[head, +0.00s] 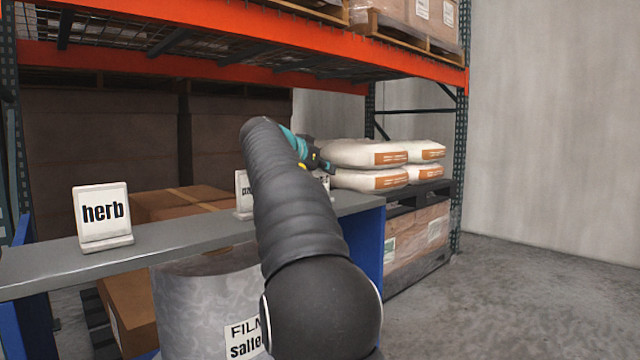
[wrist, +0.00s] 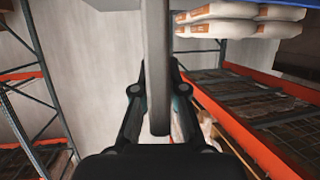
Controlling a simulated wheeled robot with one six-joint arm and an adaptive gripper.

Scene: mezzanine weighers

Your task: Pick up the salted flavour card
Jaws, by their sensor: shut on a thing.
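A white card reading "herb" (head: 102,212) stands on the grey shelf board (head: 40,262). A second card (head: 241,188), its word starting "pa", is mostly hidden behind my arm. A third white card (head: 325,181) shows only a sliver behind my arm, at my gripper (head: 322,165); its word cannot be read. In the wrist view my gripper (wrist: 158,95) is shut on a thin grey piece (wrist: 157,60), seen edge-on between the fingers. It looks like that third card, but its face is hidden, so I cannot confirm the flavour.
A film roll (head: 205,305) with a partly covered label reading "FILM salte" is below the board. White sacks (head: 365,153) lie on a dark pallet beyond it. An orange rack beam (head: 230,30) crosses overhead. The floor at right (head: 530,300) is clear.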

